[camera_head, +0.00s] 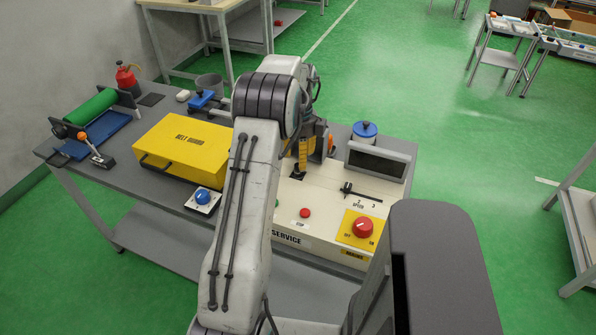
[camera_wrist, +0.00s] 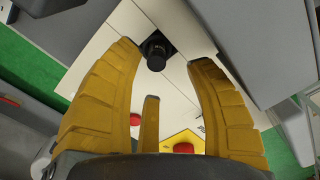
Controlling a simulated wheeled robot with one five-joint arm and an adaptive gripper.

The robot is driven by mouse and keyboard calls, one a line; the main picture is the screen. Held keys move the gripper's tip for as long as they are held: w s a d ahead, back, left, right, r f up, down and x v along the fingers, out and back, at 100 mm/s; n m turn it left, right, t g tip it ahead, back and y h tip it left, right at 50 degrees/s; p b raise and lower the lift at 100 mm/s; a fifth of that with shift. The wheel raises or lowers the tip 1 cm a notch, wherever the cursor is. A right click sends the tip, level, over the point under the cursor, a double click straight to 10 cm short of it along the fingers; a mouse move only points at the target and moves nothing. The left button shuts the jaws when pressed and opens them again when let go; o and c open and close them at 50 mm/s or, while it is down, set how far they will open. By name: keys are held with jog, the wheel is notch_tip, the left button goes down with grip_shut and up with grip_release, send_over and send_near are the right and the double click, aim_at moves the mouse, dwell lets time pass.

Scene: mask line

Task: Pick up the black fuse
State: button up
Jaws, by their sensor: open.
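The black fuse (camera_wrist: 156,48) shows in the wrist view as a short dark cylinder standing on the cream panel, between my two yellow fingertips. In the head view the fuse (camera_head: 297,175) shows as a small dark piece just below my gripper. My gripper (camera_wrist: 167,58) is open, one finger to each side of the fuse, and the left fingertip is nearer to it in the picture. I see no clear contact. In the head view my gripper (camera_head: 303,162) points down over the cream panel (camera_head: 282,222), partly hidden by my arm.
A red rotary knob (camera_head: 362,227) on a yellow plate, a red stop button (camera_head: 305,212) and a black speed lever (camera_head: 362,192) are on the panel. A grey-framed dark screen (camera_head: 376,165) stands at the right. A yellow belt guard (camera_head: 184,147) lies left.

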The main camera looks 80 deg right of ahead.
aim_at(298, 170)
jog(key=shift+w+a+f+p, duration=0.1)
jog(key=shift+f+p, duration=0.2)
jog(key=shift+f, duration=1.15)
jog(key=shift+w+f+p, duration=0.1)
jog(key=shift+f+p, duration=0.2)
jog(key=shift+f, duration=1.1)
grip_shut()
